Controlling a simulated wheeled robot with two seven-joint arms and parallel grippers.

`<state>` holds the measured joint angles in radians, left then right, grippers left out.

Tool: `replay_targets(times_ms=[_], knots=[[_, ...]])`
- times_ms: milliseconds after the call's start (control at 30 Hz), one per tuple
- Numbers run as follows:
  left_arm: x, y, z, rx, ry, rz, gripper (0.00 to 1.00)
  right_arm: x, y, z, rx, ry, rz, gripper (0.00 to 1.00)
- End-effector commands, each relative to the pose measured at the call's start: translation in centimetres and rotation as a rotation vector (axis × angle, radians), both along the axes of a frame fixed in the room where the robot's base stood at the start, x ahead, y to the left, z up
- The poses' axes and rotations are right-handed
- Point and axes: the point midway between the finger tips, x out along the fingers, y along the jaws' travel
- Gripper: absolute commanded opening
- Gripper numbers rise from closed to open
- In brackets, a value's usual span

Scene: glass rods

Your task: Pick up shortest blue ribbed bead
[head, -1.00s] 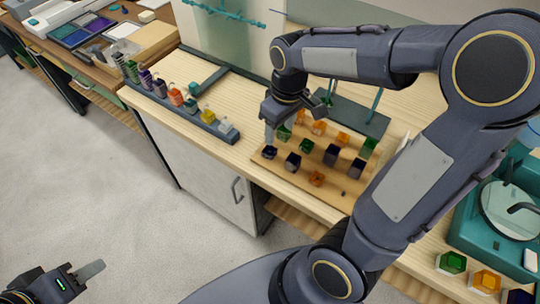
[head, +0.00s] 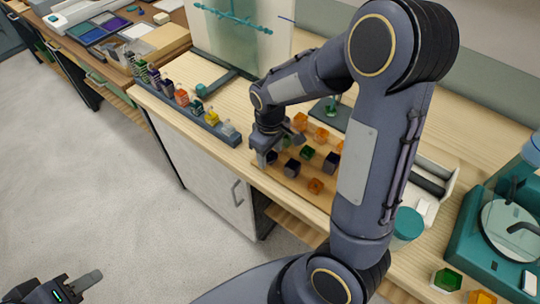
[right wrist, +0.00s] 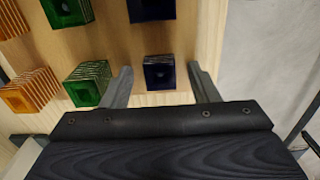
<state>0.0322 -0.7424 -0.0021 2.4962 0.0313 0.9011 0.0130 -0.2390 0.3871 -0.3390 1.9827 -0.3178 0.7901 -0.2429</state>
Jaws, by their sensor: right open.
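Ribbed glass beads stand on a wooden board (head: 280,187). A small dark blue ribbed bead (right wrist: 159,73) sits between the fingertips of my right gripper (right wrist: 159,69) in the right wrist view, with a gap on both sides. In the head view my open right gripper (head: 269,157) is at the board's left end, partly covering this bead. Other dark blue beads are one (head: 292,168) nearby, another (head: 331,162) further right, and one (right wrist: 151,9) beyond in the wrist view. My left gripper (head: 88,281) is low at the left, empty, its opening unclear.
Green beads (right wrist: 87,83) and orange beads (right wrist: 30,91) stand close to the left finger in the wrist view. A dark rack (head: 190,112) of coloured beads lies along the bench's front edge. A teal device (head: 480,235) stands at the right. My right arm hides part of the board.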

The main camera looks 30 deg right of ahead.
Motion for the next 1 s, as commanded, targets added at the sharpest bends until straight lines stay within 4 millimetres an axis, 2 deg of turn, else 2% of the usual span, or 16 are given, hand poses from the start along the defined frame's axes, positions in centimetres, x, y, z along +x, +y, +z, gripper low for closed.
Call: replay_targets(times_ms=[133, 500, 800, 1000], knots=[[0.0, 0.0, 0.0, 0.000, 0.000, 0.000, 0.36, 0.0, 0.0, 0.0, 0.000, 0.000, 0.000, 0.53], [0.0, 0.0, 0.0, 0.000, 0.000, 0.000, 0.36, 0.0, 0.0, 0.0, 0.000, 0.000, 0.000, 0.06], [0.0, 0.0, 0.0, 0.000, 0.000, 0.000, 0.36, 0.0, 0.0, 0.3, 0.000, -0.001, 0.000, 0.06], [0.0, 0.0, 0.2, 0.000, 0.000, 0.000, 0.36, 0.1, 0.1, 2.4, 0.002, -0.005, 0.001, 0.06]])
